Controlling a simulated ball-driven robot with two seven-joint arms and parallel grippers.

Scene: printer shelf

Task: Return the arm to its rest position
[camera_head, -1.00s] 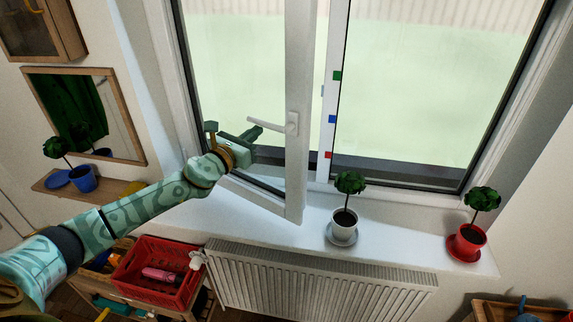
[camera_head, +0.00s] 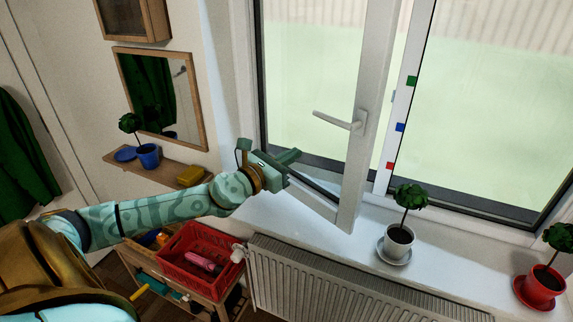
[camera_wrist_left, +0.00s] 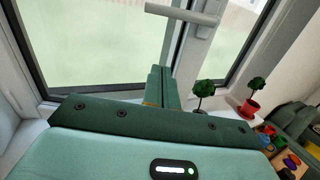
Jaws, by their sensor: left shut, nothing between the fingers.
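My left arm (camera_head: 170,210) reaches in from the left in the head view, and it is patterned in teal. My left gripper (camera_head: 293,156) is shut and empty near the lower part of the open window sash (camera_head: 370,120). The white window handle (camera_head: 340,121) is above and to the right of the gripper, apart from it. In the left wrist view, the closed fingers (camera_wrist_left: 161,85) point up towards the window, with the handle (camera_wrist_left: 182,14) above them. My right gripper is not in view.
A potted plant in a white pot (camera_head: 398,242) and one in a red pot (camera_head: 541,286) stand on the sill (camera_head: 290,212). A radiator (camera_head: 340,280) is below. A red crate (camera_head: 188,281) is under my arm. A small shelf (camera_head: 160,170) and mirror (camera_head: 203,120) are on the left.

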